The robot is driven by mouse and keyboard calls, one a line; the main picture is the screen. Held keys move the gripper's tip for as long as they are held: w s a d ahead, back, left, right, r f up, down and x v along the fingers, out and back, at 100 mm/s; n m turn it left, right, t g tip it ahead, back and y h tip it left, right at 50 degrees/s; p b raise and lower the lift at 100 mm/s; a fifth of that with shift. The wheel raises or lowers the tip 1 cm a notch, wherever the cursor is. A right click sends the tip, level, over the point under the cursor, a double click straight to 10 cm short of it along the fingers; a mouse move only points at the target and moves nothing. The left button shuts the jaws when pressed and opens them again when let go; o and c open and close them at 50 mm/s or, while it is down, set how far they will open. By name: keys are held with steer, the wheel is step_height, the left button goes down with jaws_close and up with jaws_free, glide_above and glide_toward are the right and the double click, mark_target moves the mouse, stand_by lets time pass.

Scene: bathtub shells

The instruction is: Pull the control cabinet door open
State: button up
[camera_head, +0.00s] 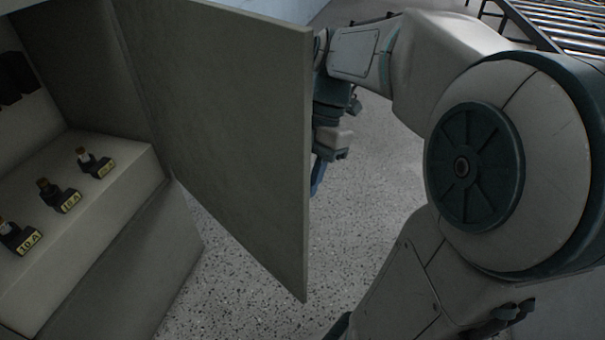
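The grey control cabinet door (225,130) stands swung open from the cabinet (115,265) at the left. Its free edge (306,170) points toward me. Inside the cabinet, several dark switches with yellow "10 A" labels (70,200) sit on a pale ledge (95,225). My gripper (322,172) is just right of the door's free edge, partly hidden behind it. Its fingertips are mostly covered by the door, so I cannot see whether it touches the door's far side or a handle there.
My arm fills the right side of the view. Speckled floor (235,285) lies clear below the door and between it and my arm. A dark metal rack with slats (560,22) stands at the top right. A bluish wall (265,8) is behind the door.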

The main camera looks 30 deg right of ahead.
steer(key=p+v, duration=0.3)
steer(key=v, duration=1)
steer(key=shift+d+r, duration=0.25)
steer(key=shift+r, duration=0.05)
